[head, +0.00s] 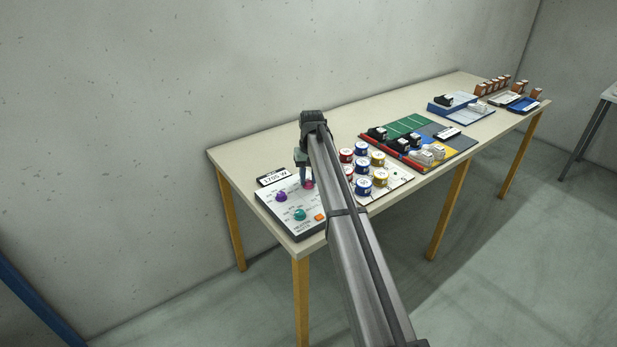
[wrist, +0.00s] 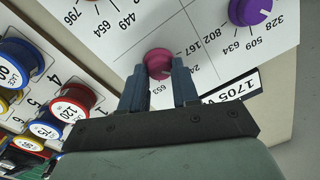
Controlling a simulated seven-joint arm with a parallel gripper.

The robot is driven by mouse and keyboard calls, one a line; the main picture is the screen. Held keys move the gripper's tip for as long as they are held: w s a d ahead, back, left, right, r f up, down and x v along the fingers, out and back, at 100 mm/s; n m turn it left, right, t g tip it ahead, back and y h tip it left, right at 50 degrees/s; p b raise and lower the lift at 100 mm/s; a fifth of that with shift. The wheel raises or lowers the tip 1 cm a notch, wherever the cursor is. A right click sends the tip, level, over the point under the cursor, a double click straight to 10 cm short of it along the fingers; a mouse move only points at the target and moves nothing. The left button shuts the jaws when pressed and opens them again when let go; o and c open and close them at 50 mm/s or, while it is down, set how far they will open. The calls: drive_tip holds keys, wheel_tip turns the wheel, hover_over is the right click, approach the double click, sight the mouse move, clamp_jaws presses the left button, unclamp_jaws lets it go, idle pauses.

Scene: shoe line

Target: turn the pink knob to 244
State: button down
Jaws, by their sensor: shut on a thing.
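The pink knob (head: 309,185) sits at the back right of the white control panel (head: 276,215). In the wrist view the pink knob (wrist: 158,60) is between the blue-grey fingertips of my gripper (wrist: 159,74), which is shut on it. Printed numbers 167 and 653 show around the knob, and one starting with 24 is partly hidden by the right finger. I cannot make out where the knob's pointer is. In the head view my gripper (head: 305,181) reaches down to the knob, and the arm hides part of the panel.
A purple knob (head: 281,197), a teal knob (head: 300,214) and an orange button (head: 320,217) share the panel. A sign reading 1705 W (head: 273,178) stands behind it. Several coloured tins (head: 363,187) stand close on the right. The table's front left edge is near.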

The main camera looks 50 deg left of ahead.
sight(311, 181)
idle(0.3)
drive_tip(key=c, duration=0.8)
unclamp_jaws()
drive_tip(key=r, duration=1.4)
drive_tip(key=shift+w+d, duration=0.1)
drive_tip(key=shift+w, duration=0.2)
drive_tip(key=shift+f, duration=0.1)
